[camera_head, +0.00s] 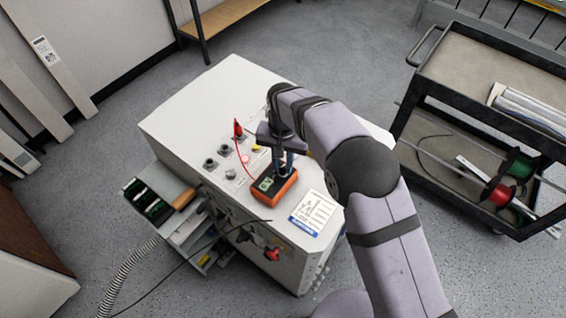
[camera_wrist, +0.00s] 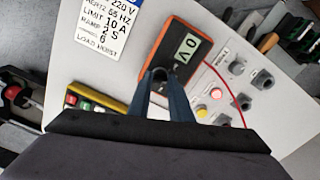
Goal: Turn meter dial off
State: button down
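The orange meter (camera_head: 276,190) lies on the white cabinet top (camera_head: 205,100), and a red lead runs from it. In the wrist view the meter (camera_wrist: 197,28) shows a display (camera_wrist: 186,48) that appears to read 0 V. My gripper (camera_head: 284,168) points down over the meter, at the end away from the display. In the wrist view the fingertips (camera_wrist: 160,75) are close together at the meter's face, where the dial would be. The fingers hide the dial and its pointer, and I cannot tell whether they grip it.
Several knobs and lights (camera_head: 226,160) are beside the meter, with a red probe (camera_head: 238,130) standing near them. A printed rating card (camera_head: 312,212) lies on the other side. A black cart (camera_head: 480,110) with cable spools stands at right. The cabinet's far top is clear.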

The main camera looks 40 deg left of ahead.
aim_at(283, 168)
jog(key=shift+n, duration=0.4)
jog(key=n+b, duration=0.1)
jog(key=n, duration=0.2)
jog(key=shift+n, duration=2.1)
jog(key=c, duration=1.6)
grip_release()
jog(key=shift+r+b, duration=0.1)
jog(key=shift+b, duration=0.2)
jog(key=shift+r+b, duration=1.15)
jog(key=shift+r, duration=2.5)
